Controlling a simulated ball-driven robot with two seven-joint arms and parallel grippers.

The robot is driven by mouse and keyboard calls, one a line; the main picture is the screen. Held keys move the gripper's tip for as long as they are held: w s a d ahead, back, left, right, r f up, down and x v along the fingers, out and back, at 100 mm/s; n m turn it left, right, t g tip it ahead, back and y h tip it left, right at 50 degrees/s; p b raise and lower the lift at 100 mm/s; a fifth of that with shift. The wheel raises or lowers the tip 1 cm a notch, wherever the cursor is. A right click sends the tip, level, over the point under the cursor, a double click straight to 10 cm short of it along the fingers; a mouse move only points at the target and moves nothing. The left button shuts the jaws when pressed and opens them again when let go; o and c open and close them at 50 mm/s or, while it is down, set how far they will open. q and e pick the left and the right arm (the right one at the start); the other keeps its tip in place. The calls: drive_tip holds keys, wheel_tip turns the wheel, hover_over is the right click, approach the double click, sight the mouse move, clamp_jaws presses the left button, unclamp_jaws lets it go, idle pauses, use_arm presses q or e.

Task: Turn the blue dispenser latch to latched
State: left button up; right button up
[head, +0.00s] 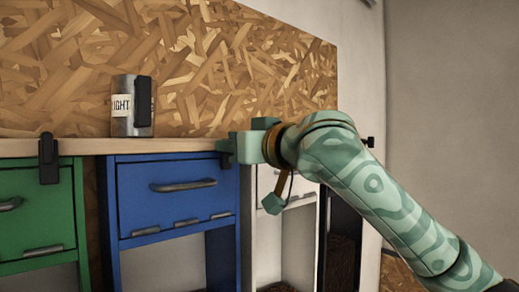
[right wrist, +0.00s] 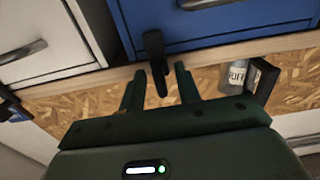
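The blue dispenser (head: 135,205) stands between a green and a white one in the head view; it also shows upside down at the top of the right wrist view (right wrist: 215,22). Its dark latch (right wrist: 155,48) sits at the dispenser's edge by the white one, under the wooden shelf edge. My right gripper (head: 232,148) is at the blue dispenser's upper right corner and hides the latch in the head view. In the right wrist view the gripper (right wrist: 159,82) is open, one finger on each side of the latch, with gaps visible. My left gripper is not in view.
A metal canister (head: 122,122) with a partly readable label stands on the shelf (head: 75,147) above the blue dispenser. The green dispenser (head: 30,235) has its own dark latch (head: 48,158). The white dispenser (right wrist: 40,35) adjoins on the other side. A chipboard panel (head: 240,70) backs the shelf.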

drive_tip(key=b+v, duration=0.6)
drive_tip(key=v, duration=0.9)
drive_tip(key=shift+s+d, duration=0.2)
drive_tip(key=shift+s, duration=0.05)
